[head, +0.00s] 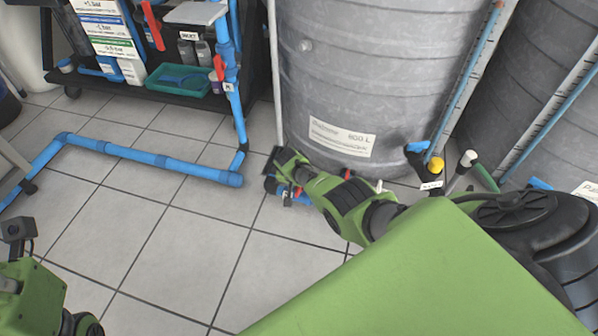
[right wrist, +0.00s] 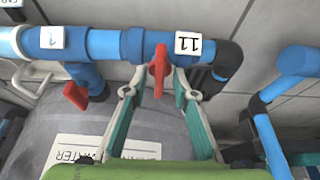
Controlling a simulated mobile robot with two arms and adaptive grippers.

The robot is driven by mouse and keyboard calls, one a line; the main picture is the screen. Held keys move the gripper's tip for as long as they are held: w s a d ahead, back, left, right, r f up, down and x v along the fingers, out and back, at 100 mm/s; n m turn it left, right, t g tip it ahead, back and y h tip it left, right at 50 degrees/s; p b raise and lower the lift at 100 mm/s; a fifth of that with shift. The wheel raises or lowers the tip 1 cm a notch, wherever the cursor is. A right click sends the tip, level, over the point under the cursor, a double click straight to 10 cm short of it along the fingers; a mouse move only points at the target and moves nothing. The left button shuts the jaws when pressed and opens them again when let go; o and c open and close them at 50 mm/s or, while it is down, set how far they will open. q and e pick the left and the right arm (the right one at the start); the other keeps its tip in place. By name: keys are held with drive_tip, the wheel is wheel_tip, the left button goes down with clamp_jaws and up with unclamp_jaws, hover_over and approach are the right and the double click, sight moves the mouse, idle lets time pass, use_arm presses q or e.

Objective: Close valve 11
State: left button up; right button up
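In the right wrist view, valve 11 is a red handle (right wrist: 158,70) on a blue pipe. A white tag reading 11 (right wrist: 187,43), upside down, sits beside it. My right gripper (right wrist: 159,84) is open, its two fingers on either side of the handle with visible gaps. In the head view my right gripper (head: 275,168) is low at the foot of the grey tank and hides most of the valve there. My left arm (head: 35,290) shows at the lower left edge; its fingers are out of frame.
Another red valve handle (right wrist: 76,95) hangs left of valve 11 under a tagged pipe. A blue pipe (right wrist: 270,130) stands on the right. In the head view a grey tank (head: 375,70) rises behind my gripper, and a blue floor pipe (head: 150,155) crosses the tiles. Floor in front is clear.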

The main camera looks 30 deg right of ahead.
drive_tip(key=shift+r, duration=0.1)
drive_tip(key=v, duration=1.1)
drive_tip(key=shift+s+a+r, duration=0.15)
drive_tip(key=shift+s+r, duration=0.05)
drive_tip(key=shift+r, duration=0.15)
drive_tip(key=shift+w, duration=0.1)
idle(0.5)
